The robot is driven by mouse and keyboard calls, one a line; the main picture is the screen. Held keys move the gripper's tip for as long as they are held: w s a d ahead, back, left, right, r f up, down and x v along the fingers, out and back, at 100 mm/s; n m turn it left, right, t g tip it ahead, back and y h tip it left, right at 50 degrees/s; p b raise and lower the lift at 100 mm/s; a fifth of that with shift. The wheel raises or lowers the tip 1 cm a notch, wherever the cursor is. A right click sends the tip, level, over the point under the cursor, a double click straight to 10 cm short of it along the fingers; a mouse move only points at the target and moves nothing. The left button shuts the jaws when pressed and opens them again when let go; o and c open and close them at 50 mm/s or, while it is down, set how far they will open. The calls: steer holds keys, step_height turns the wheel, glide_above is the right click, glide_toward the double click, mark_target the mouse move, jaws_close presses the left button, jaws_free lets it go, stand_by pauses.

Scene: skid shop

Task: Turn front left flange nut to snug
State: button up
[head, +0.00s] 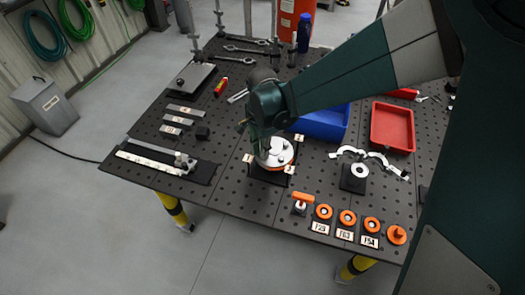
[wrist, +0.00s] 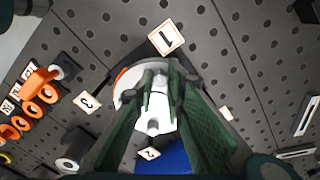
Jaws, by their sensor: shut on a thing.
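The round white flange (head: 277,152) with an orange rim stands on a dark base near the middle of the perforated table. It also fills the middle of the wrist view (wrist: 128,98), with small white number labels around it; the label reading 1 (wrist: 165,38) is just above it. My gripper (head: 262,147) points down over the flange. In the wrist view its two green fingers (wrist: 160,76) close on a small pale metal piece at the flange's edge, seemingly a flange nut. The fingers hide most of that nut, so how tightly it sits cannot be seen.
An open clamp (head: 358,175) lies right of the flange. Behind it are a blue bin (head: 322,124) and a red tray (head: 392,128). A ruled fixture (head: 155,160) lies at left.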

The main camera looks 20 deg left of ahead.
steer(key=o, duration=0.9)
steer(key=shift+r, duration=0.1)
steer(key=shift+r, duration=5.9)
